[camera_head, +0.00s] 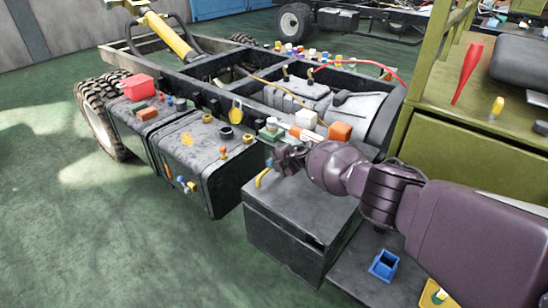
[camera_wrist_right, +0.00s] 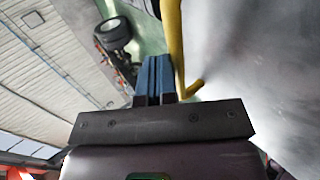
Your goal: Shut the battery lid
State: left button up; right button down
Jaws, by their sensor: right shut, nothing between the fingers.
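The battery box (camera_head: 280,240) is a dark grey box beside the chassis frame. Its grey lid (camera_head: 310,205) lies over the top, and a dark gap shows near the front upper edge; I cannot tell if the lid is fully seated. A yellow handle (camera_head: 263,177) stands at the lid's far left end. My right gripper (camera_head: 280,158) is just above and behind that handle. In the right wrist view, its blue fingers (camera_wrist_right: 155,78) are together and empty, right beside the yellow handle (camera_wrist_right: 176,50), with the grey lid surface (camera_wrist_right: 255,60) to the right. My left gripper is out of view.
A black fuel tank (camera_head: 205,160) with small loose parts on top stands left of the box. A blue open container (camera_head: 384,265) sits at the lower right. A green cabinet (camera_head: 470,125) stands at the right. The green floor (camera_head: 110,240) at left is clear.

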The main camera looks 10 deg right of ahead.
jog(key=shift+w+a+f+b, duration=0.15)
jog(key=shift+f+b, duration=0.15)
jog(key=shift+f, duration=0.4)
